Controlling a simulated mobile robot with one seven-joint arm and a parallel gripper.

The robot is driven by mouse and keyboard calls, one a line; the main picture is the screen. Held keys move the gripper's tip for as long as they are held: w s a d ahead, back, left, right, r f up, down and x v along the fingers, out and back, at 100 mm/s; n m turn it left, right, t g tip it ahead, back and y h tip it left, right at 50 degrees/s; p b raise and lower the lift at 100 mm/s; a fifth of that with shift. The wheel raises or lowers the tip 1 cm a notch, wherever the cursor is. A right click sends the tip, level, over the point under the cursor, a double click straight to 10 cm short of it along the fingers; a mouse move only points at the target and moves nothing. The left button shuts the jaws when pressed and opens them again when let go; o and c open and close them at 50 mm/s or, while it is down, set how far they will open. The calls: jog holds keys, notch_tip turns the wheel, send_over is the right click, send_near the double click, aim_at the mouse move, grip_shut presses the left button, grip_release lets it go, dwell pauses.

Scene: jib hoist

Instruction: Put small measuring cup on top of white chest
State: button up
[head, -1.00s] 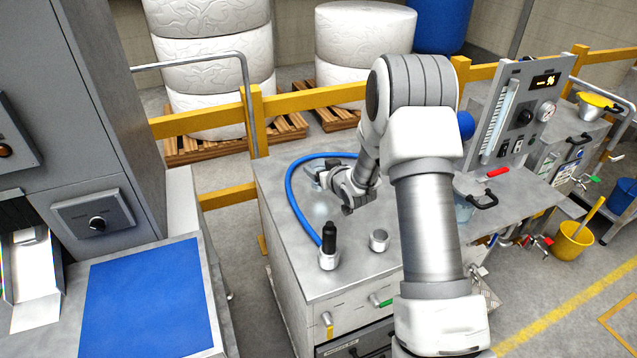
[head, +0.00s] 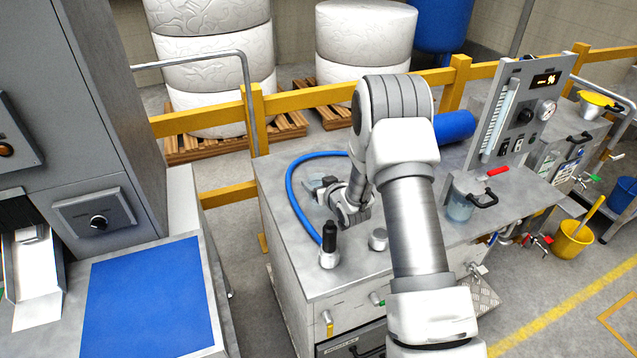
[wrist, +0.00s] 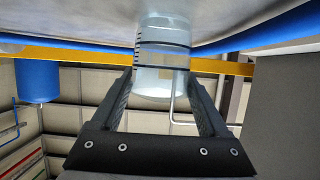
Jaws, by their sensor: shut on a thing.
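The small measuring cup (wrist: 162,62) is clear, with dark graduation lines, and shows in the wrist view. My gripper (wrist: 162,84) is shut on it, with one dark finger on each side. The wrist view looks upside down, with a pale grey surface along its top. The cup's base is at or very near that surface; I cannot tell if it touches. In the head view my gripper (head: 320,188) is low over the metal top of the pale chest (head: 290,235), inside the blue hose's curve. The cup is hardly discernible there.
The blue hose (head: 291,195) arches beside my gripper to a black-handled fitting (head: 329,240). A small metal cylinder (head: 378,240) stands to the right. A clear jug (head: 460,207) stands near the gauge panel (head: 520,105). A yellow rail (head: 300,102) runs behind. The chest's front-left top is clear.

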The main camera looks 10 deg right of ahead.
jog(key=o, duration=1.5)
jog(key=shift+r+p, duration=0.15)
jog(key=shift+p, duration=0.15)
jog(key=b+v, duration=0.1)
jog(key=v, duration=1.1)
jog(key=s+d+r+m+g+h, duration=0.1)
jog(key=s+r+g+h, duration=0.1)
jog(key=s+r, duration=0.45)
jog(key=s+d+r+g+h, duration=0.1)
jog(key=s+r+g, duration=0.15)
jog(key=r, duration=0.65)
jog(key=s+a+r+g, duration=0.1)
jog(key=s+r, duration=0.1)
jog(key=s, duration=0.5)
jog(key=s+a+r+g, duration=0.1)
jog(key=s+r, duration=0.1)
jog(key=s, duration=0.5)
jog(key=s+a+r+m+g, duration=0.1)
jog(key=s+a+r, duration=0.1)
jog(key=s, duration=0.6)
jog(key=shift+s+a+r, duration=0.1)
jog(key=shift+s, duration=0.05)
